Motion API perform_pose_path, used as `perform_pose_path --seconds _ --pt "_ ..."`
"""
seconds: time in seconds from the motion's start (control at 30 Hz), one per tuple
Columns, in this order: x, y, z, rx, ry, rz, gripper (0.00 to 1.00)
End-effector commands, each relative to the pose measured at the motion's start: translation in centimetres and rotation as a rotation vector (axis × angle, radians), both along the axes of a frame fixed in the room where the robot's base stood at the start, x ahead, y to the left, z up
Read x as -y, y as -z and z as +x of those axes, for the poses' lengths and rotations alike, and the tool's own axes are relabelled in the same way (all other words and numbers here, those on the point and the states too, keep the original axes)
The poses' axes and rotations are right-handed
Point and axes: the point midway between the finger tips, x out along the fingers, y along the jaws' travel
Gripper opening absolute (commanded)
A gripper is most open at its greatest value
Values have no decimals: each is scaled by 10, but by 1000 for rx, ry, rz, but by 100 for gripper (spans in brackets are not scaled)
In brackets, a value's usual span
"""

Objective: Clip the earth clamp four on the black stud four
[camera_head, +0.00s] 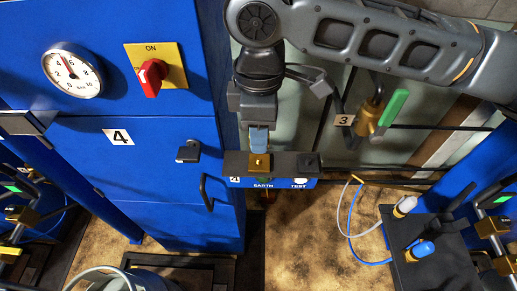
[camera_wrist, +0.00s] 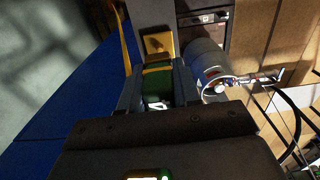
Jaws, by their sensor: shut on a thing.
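My gripper (camera_head: 258,128) points down over the black bar of station 4 (camera_head: 284,170), above its EARTH label. A light blue piece shows at its tip; I cannot tell whether it is a finger or part of the clamp. In the wrist view my gripper (camera_wrist: 158,92) is shut on a green piece with a yellow band, apparently earth clamp four (camera_wrist: 156,82). A brass block (camera_head: 260,161) sits just below the tip; contact is unclear. It probably shows in the wrist view (camera_wrist: 158,43). The black stud (camera_head: 308,161) is to the right, above the TEST label, with nothing on it.
A green-handled clamp (camera_head: 378,110) hangs by label 3, behind right. A black-topped stand (camera_head: 428,268) holds white- and blue-handled tools at right. A grey cylinder (camera_wrist: 205,65) shows in the wrist view.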

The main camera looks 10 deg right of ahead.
Motion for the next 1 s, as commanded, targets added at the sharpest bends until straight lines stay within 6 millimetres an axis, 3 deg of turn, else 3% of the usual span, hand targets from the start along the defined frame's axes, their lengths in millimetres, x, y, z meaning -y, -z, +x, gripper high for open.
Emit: perform_pose_path --seconds 0.27,1.0 --pt "13 2 1 1 -185 3 0" --pt "85 -6 -13 6 -1330 2 0"
